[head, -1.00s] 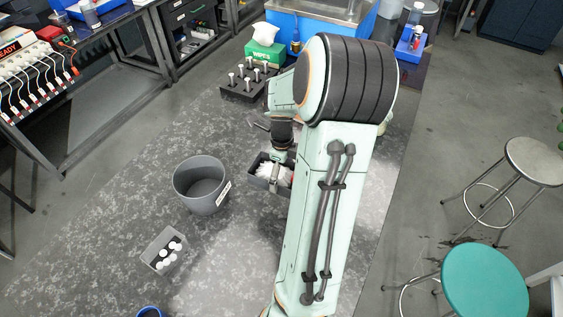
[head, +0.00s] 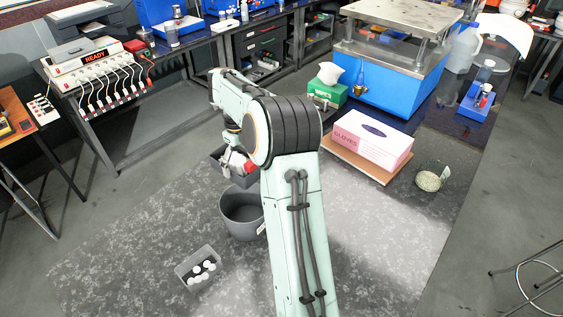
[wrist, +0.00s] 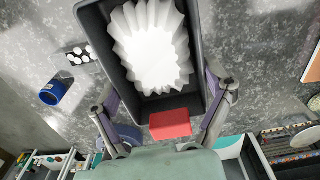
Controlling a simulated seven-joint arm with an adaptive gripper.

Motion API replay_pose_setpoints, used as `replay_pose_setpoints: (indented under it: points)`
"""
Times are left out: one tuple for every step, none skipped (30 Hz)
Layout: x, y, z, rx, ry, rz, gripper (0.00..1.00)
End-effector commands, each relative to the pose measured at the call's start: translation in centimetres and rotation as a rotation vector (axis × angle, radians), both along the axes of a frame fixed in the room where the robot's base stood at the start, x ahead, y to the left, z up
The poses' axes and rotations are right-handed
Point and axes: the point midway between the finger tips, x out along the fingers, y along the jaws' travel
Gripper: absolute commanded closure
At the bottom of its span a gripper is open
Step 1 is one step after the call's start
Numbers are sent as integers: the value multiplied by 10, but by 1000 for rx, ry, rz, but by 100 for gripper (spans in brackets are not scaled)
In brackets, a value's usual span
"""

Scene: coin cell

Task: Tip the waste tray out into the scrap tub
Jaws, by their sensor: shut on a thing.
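The waste tray, a dark grey box (wrist: 96,22), is held in my gripper (wrist: 163,96); a finger presses each side near its near end. In the wrist view it holds a white fluted piece (wrist: 152,45), and a red block (wrist: 170,125) shows at its near end. In the head view the tray (head: 240,179) is up at the far rim of the scrap tub, partly hidden by my arm. It looks roughly level, contents still inside. The scrap tub (head: 237,220) is a round grey bucket standing on the bench, its right side behind my arm.
A small grey bin of white-capped bottles (head: 183,270) stands in front of the tub. A pink glove box (head: 365,145) and a green wipes box (head: 328,92) stand behind at right.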

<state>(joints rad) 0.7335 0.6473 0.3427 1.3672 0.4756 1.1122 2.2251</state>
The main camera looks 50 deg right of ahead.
Motion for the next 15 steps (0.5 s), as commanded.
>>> replay_pose_setpoints:
  points:
    - [4,6,-1,0,-1,16,56]
    - [5,9,-2,-1,-3,23,56]
    - [6,10,-2,-2,-10,28,56]
    - [6,11,-2,-2,-17,30,56]
    - [6,11,-3,-2,-27,32,56]
    - [6,11,-4,-3,-46,32,56]
    - [5,10,-5,-2,-65,32,56]
    - [5,10,-5,-4,-88,30,56]
    - [5,11,-6,-2,-123,29,56]
    - [4,10,-8,-4,-155,28,56]
    - [4,10,-9,-6,-193,29,56]
    - [3,11,-11,-3,-245,26,56]
    - [3,10,-13,-6,-284,26,56]
    - [3,10,-15,-5,-324,27,56]
    - [3,11,-17,-3,-377,25,56]
